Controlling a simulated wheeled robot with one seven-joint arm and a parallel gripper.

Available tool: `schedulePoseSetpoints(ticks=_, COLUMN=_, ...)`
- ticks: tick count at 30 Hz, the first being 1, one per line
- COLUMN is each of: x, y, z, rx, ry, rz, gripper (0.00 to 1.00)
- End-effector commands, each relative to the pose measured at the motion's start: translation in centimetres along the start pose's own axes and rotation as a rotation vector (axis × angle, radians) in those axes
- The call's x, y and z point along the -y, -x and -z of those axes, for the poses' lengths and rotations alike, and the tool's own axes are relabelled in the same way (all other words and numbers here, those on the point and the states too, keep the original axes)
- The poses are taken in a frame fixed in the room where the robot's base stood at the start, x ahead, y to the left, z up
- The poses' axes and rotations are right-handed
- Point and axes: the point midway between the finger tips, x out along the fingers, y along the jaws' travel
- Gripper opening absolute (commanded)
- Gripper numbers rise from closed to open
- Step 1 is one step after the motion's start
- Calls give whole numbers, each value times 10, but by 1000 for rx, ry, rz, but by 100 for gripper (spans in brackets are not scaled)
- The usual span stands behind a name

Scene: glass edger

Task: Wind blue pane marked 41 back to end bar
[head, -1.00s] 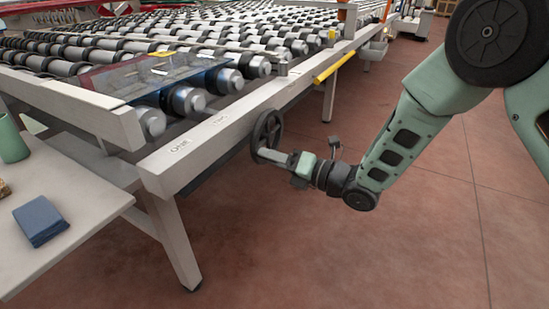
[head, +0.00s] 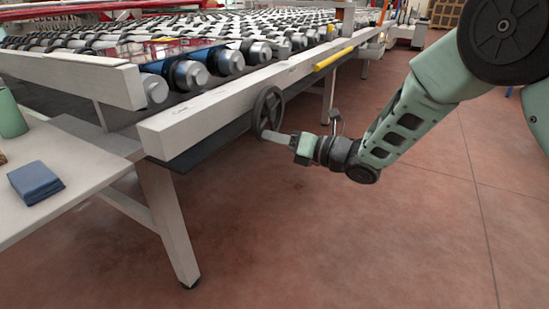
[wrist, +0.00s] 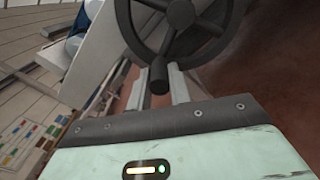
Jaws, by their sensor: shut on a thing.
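The blue pane (head: 175,52) lies flat on the rollers at the near left end of the roller table, reflecting red. Its number is not legible. A pale bar (head: 70,76) crosses this end of the bed; one roller shows between it and the pane's near corner. A dark handwheel (head: 268,108) is on the side rail. My gripper (head: 274,135) is at the wheel's lower rim. In the wrist view, my gripper (wrist: 160,88) is shut on the wheel's dark handle (wrist: 159,74), one finger on each side, below the hub.
The pale side rail (head: 215,107) runs beside the rollers, with a yellow bar (head: 333,59) farther along. A side table (head: 75,160) at left holds a folded blue cloth (head: 36,182) and a green cup (head: 10,115). The red floor at right is clear.

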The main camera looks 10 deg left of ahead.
Motion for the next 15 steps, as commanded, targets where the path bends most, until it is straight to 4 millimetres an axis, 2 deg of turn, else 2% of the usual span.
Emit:
schedulePoseSetpoints(ticks=1, x=9, y=0, z=10, rx=2, ry=43, rz=-2, gripper=0)
schedulePoseSetpoints(ticks=15, x=31, y=0, z=17, rx=1, ry=408, rz=0, gripper=0)
